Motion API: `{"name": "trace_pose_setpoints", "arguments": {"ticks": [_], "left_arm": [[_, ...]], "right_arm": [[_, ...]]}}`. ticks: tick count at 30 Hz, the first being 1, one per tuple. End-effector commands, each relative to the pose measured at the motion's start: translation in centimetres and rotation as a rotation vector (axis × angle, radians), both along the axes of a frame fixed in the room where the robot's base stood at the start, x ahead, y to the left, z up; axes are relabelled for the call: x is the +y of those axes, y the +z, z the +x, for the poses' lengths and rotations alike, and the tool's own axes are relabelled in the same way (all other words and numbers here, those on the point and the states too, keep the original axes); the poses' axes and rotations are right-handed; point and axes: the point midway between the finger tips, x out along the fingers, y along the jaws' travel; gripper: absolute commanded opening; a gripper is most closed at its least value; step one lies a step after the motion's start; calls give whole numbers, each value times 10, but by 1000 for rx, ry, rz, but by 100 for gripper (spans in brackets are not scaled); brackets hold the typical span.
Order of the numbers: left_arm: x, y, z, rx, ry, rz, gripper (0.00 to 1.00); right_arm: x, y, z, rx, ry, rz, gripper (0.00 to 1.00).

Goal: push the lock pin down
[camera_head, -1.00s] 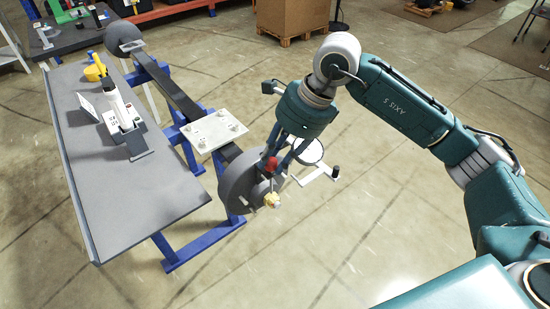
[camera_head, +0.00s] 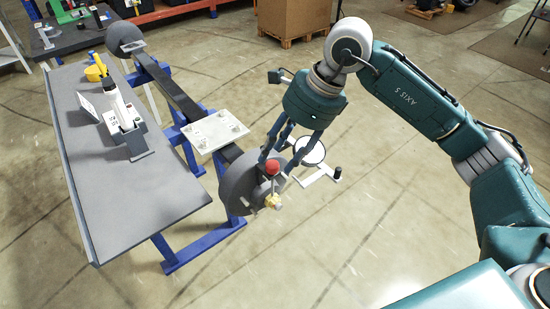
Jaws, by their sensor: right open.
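The light tower (camera_head: 178,92) lies along a blue stand, its dark mast running from the upper left to a round grey plate (camera_head: 236,182) at the near end. A red knob (camera_head: 272,166), which looks like the head of the lock pin, sits at this near end beside a small yellow part (camera_head: 273,201). My right gripper (camera_head: 274,163) reaches down from above with its fingers spread open around the red knob. I cannot tell whether a finger touches it. The pin's shaft is hidden. My left gripper is out of view.
A grey workbench (camera_head: 150,190) stands at left with a white device (camera_head: 122,120) and a yellow cup (camera_head: 95,72) on it. A white crank arm (camera_head: 318,175) with a black handle sticks out right of the plate.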

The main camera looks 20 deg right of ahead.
Motion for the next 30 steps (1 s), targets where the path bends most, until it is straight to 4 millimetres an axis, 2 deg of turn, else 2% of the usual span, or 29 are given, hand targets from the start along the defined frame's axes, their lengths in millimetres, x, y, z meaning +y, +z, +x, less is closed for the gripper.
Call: {"name": "trace_pose_setpoints", "arguments": {"ticks": [1, 6, 12, 18, 30], "left_arm": [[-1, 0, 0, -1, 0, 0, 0], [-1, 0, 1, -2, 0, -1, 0], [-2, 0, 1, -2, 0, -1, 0], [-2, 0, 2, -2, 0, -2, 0], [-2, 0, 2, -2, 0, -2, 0]], "right_arm": [[-4, 12, 0, -5, -2, 1, 43], [-16, 46, -6, -6, -1, 1, 43], [-26, 74, -11, -3, 0, 2, 43], [-30, 83, -13, 0, 2, 1, 43], [-29, 83, -13, -1, 2, 1, 43]]}}
